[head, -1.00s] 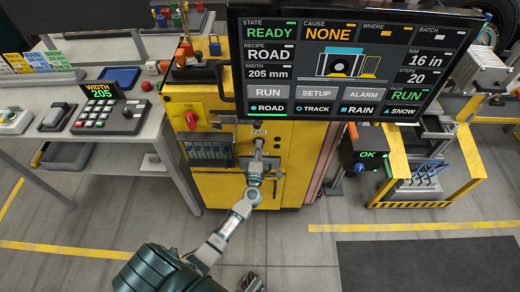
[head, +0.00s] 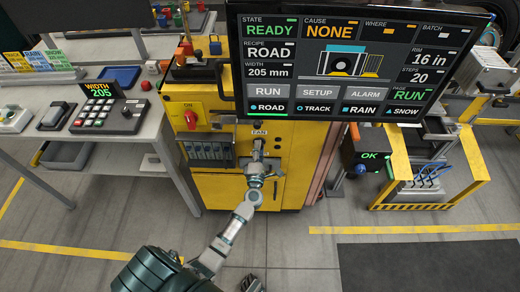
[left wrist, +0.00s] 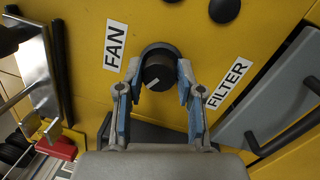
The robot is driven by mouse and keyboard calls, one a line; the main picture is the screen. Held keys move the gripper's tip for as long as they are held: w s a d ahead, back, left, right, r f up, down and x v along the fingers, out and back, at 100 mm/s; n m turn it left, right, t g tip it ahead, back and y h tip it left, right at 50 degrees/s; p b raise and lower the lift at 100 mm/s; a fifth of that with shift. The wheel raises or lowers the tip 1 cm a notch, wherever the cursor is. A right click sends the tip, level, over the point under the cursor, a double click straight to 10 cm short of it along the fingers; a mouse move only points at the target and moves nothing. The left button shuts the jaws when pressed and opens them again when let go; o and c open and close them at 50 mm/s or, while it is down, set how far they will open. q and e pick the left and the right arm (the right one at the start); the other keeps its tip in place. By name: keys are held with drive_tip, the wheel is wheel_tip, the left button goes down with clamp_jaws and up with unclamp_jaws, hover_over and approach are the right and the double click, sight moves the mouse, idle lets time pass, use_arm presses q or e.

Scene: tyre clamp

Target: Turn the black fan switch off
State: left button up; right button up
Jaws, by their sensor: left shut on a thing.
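The black fan switch (left wrist: 158,68) is a round knob with a white pointer line, on the yellow cabinet face between the FAN label (left wrist: 115,46) and the FILTER label (left wrist: 229,83). In the left wrist view the pointer slants across the knob's lower left part. My left gripper (left wrist: 158,78) is shut on the knob, with one blue-padded finger on each side. In the head view my left gripper (head: 257,150) is at the cabinet, just below the FAN label (head: 259,132), and hides the knob.
A red switch (head: 190,118) sits left on the yellow cabinet (head: 234,189). A large screen (head: 350,100) overhangs its upper right and reads READY. A grey handled panel (left wrist: 273,90) lies beside FILTER. A bench with a keypad (head: 97,115) stands left; the floor in front is open.

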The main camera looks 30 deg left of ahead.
use_arm(q)
drive_tip(key=o, duration=1)
drive_tip(key=shift+s+a+f, duration=0.1)
drive_tip(key=shift+a+f, duration=0.1)
drive_tip(key=shift+a, duration=0.05)
drive_tip(key=shift+o, duration=0.8)
drive_tip(key=shift+a, duration=0.1)
use_arm(e)
drive_tip(key=shift+a, duration=0.25)
use_arm(q)
drive_tip(key=v, duration=1.2)
use_arm(e)
drive_tip(key=shift+d, duration=0.1)
drive_tip(key=shift+r, duration=0.1)
